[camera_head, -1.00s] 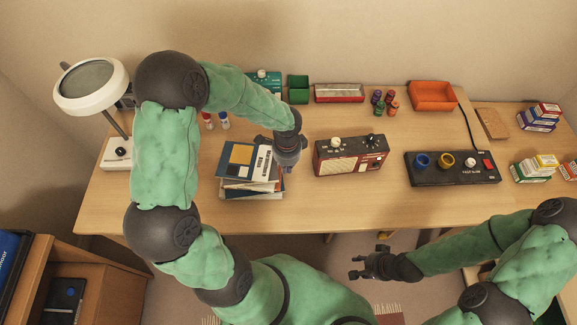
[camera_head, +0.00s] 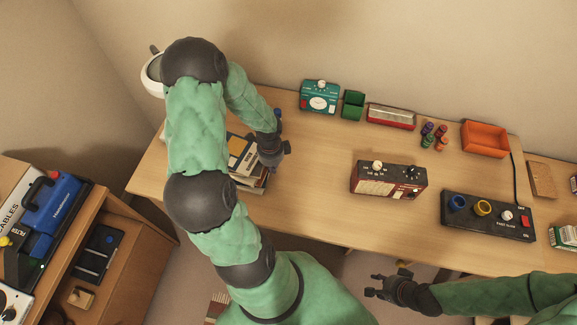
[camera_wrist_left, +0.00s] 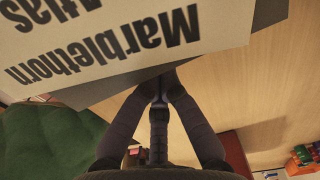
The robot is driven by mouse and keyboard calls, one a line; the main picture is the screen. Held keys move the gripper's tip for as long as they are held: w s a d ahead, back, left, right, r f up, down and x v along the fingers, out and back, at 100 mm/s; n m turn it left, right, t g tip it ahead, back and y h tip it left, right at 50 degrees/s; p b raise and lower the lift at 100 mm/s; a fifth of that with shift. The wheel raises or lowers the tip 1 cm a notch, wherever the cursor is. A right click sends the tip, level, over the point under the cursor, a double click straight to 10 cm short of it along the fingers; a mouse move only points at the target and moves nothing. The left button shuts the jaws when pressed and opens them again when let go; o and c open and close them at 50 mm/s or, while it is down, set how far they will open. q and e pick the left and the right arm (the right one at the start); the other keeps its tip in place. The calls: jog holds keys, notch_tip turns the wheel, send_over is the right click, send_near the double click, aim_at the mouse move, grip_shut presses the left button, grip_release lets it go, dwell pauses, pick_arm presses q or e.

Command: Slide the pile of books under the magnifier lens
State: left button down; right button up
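The pile of books (camera_head: 243,153) lies on the left part of the desk, partly hidden behind my left arm. Its top cover, lettered "Marblethorn Atlas", fills the upper left of the left wrist view (camera_wrist_left: 110,40). The magnifier (camera_head: 153,82) has a white ring and stands at the desk's left end; my left arm hides most of it and its base. My left gripper (camera_head: 282,152) is at the pile's right side, its fingers together against or very close to the book edges. I cannot tell exact contact. My right gripper (camera_head: 378,286) is open and empty in front of the desk.
A red radio (camera_head: 388,181) stands right of the pile, with bare desk (camera_head: 310,170) between. A black switch panel (camera_head: 487,217), a teal meter (camera_head: 320,97), a green box (camera_head: 353,104) and an orange tray (camera_head: 485,139) are farther right or back. A low shelf (camera_head: 125,240) is at lower left.

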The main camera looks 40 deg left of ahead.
aim_at(246, 162)
pick_arm(q)
jog(key=s+a+p, duration=0.1)
jog(key=a, duration=0.1)
jog(key=s+a+p, duration=0.2)
jog(key=a, duration=0.1)
jog(key=s+a+p, duration=0.1)
jog(key=a+p, duration=0.1)
jog(key=shift+s+a+r, duration=0.15)
jog(key=shift+s+a, duration=0.1)
jog(key=shift+s, duration=0.15)
jog(key=shift+s+a, duration=0.15)
jog(key=shift+a, duration=0.15)
pick_arm(e)
notch_tip(246, 162, up, 6)
jog(key=shift+f, duration=0.1)
